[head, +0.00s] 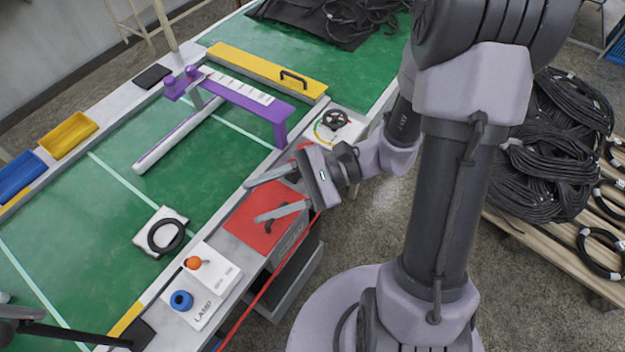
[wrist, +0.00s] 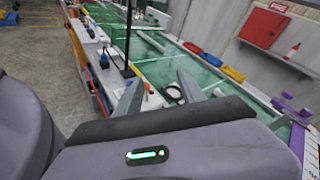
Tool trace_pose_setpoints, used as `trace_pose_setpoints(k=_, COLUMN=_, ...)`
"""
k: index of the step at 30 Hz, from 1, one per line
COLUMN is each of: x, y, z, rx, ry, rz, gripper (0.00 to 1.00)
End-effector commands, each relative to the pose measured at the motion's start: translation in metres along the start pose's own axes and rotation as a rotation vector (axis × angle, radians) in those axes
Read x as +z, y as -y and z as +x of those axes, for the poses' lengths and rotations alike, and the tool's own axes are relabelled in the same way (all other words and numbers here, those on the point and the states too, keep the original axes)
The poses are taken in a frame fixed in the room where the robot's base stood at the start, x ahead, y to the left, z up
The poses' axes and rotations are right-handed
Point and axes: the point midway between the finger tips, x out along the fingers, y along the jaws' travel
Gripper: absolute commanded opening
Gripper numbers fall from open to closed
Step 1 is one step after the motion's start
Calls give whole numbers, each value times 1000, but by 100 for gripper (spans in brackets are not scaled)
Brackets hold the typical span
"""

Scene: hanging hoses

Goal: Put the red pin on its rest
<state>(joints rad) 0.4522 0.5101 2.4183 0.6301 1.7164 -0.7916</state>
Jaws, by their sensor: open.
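I cannot make out the red pin or its rest for certain in either view. A flat red panel (head: 262,228) lies on the table's near edge, and a small red patch shows behind my gripper. My gripper (head: 252,202) is open and empty, its two grey fingers apart over or near the red panel. In the wrist view my gripper (wrist: 158,77) also shows with nothing between its fingers. My gripper hides part of the panel and the edge behind it.
A white box (head: 209,297) marked LAMP has an orange knob and a blue knob. A black ring (head: 166,236) lies on a white plate. A purple frame (head: 240,100), yellow bar (head: 265,75) and black handwheel (head: 335,119) stand farther back. A red line (head: 266,285) hangs off the edge.

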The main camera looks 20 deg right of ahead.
Motion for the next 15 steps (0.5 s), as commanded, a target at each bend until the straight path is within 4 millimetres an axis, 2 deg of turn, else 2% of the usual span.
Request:
trace_pose_setpoints(k=1, x=24, y=-16, z=4, rx=169, ry=-83, rz=-122, gripper=47)
trace_pose_setpoints(k=3, x=44, y=-40, z=-3, rx=391, ry=-246, rz=-289, gripper=47)
trace_pose_setpoints(k=6, x=58, y=-53, z=-30, rx=596, ry=-535, rz=-545, gripper=47)
trace_pose_setpoints(k=10, x=78, y=-36, z=-66, rx=654, ry=-866, rz=-834, gripper=47)
trace_pose_setpoints(k=12, x=89, y=-24, z=-79, rx=636, ry=-981, rz=-940, gripper=47)
trace_pose_setpoints(k=15, x=100, y=-15, z=-89, rx=609, ry=-1066, rz=-1017, gripper=47)
